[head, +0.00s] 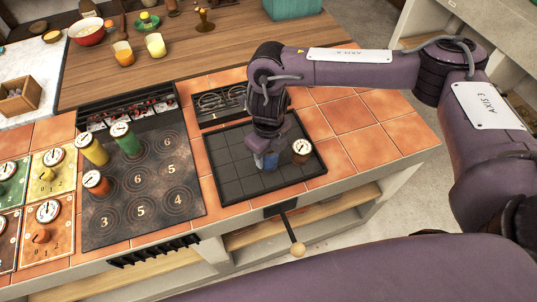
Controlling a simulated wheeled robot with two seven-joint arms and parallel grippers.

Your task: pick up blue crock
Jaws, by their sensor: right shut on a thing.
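The blue crock (270,161) stands at the dark gridded tray (232,163), partly hidden by my right gripper above it. My right gripper (266,152) points down from the purple arm and is shut on the blue crock. I cannot tell whether the crock touches the tray. A brown crock with a white dial lid (301,151) stands just right of it on the same tray. My left gripper is not in view.
Yellow (94,150), green (127,142) and orange (97,184) dial-topped crocks stand on the numbered dark plate (155,215) at left. A wooden-knobbed lever (297,249) sticks out below the tray. Bare orange tiles (348,115) lie to the right.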

